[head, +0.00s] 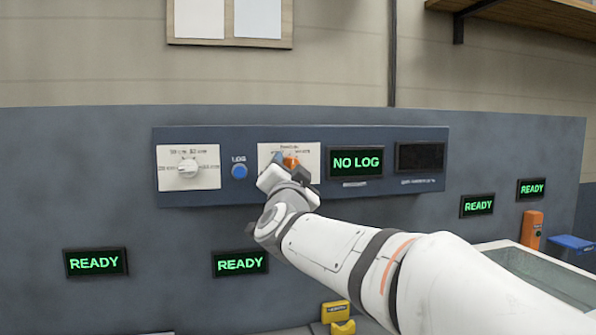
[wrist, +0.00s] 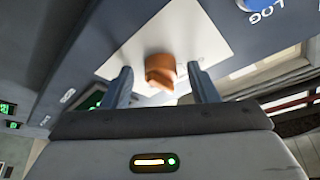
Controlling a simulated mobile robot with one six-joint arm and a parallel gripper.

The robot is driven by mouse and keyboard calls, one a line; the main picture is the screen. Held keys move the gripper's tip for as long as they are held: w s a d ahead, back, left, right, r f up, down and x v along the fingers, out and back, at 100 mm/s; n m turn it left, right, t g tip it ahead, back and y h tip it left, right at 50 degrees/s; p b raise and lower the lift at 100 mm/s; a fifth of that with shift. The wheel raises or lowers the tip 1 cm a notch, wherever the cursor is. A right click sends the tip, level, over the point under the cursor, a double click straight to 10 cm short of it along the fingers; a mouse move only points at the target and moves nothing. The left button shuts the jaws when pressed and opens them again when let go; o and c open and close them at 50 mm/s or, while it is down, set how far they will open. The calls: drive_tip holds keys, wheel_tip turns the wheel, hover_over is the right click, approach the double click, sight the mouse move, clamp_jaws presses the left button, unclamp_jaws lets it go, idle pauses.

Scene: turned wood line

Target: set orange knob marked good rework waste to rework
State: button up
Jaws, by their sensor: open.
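The orange knob (head: 291,162) sits on a white plate (head: 270,150) on the dark blue panel (head: 230,192). In the wrist view the knob (wrist: 160,72) stands between the two fingers of my gripper (wrist: 160,88). The fingers are open, with a gap on each side of the knob. In the head view my gripper (head: 284,166) is at the plate and covers its lower part. The plate's lettering is too small or hidden to read, so I cannot tell which mark the knob points to.
A white knob (head: 188,168) is on the panel's left. A blue LOG button (head: 239,171) lies close left of my gripper. A NO LOG display (head: 356,163) and a dark display (head: 420,157) are on the right. A shelf (head: 530,14) is at top right.

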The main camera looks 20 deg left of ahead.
drive_tip(key=shift+s+f, duration=0.1)
drive_tip(key=b+v, duration=0.1)
drive_tip(key=v, duration=0.6)
drive_tip(key=shift+s+d, duration=0.15)
drive_tip(key=shift+s, duration=0.1)
drive_tip(key=shift+f, duration=0.1)
